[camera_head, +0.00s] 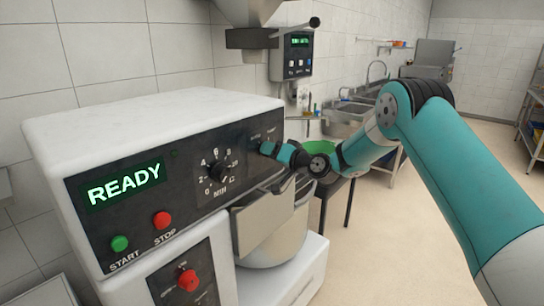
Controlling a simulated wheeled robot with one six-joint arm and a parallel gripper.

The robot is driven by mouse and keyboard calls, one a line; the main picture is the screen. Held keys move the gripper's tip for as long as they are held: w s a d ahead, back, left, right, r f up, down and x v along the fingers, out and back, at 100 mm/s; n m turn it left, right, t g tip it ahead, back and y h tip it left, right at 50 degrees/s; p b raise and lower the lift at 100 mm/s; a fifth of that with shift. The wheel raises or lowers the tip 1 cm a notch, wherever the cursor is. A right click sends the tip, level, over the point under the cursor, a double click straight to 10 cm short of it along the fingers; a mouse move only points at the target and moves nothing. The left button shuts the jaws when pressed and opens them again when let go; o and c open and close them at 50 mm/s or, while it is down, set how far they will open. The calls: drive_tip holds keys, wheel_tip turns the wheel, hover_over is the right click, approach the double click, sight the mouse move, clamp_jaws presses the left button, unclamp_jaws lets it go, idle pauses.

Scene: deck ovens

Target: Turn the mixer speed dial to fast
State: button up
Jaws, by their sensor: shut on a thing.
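The white mixer (150,115) has a dark control panel with a lit READY display (125,186). My gripper (267,148) is at the right end of this panel, its tip against the panel face. It is shut on the speed dial there, which the gripper covers almost entirely. Small white marks show on the panel just above my gripper, too small to read. I cannot tell which setting the dial points to. My teal arm reaches in from the right.
A black timer dial (219,172) with numbers sits left of my gripper. Green start (120,243) and red stop (162,220) buttons are below the display. A red knob (189,281) is lower down. A metal bowl (275,240) stands below my gripper. A sink (350,112) is behind.

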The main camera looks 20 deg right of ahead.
drive_tip(key=shift+w+d+m+g, duration=0.1)
drive_tip(key=shift+m+g, duration=0.3)
drive_tip(key=shift+m, duration=3.3)
drive_tip(key=o, duration=0.9)
drive_tip(key=b+v, duration=0.6)
drive_tip(key=v, duration=1.1)
drive_tip(key=shift+d, duration=0.25)
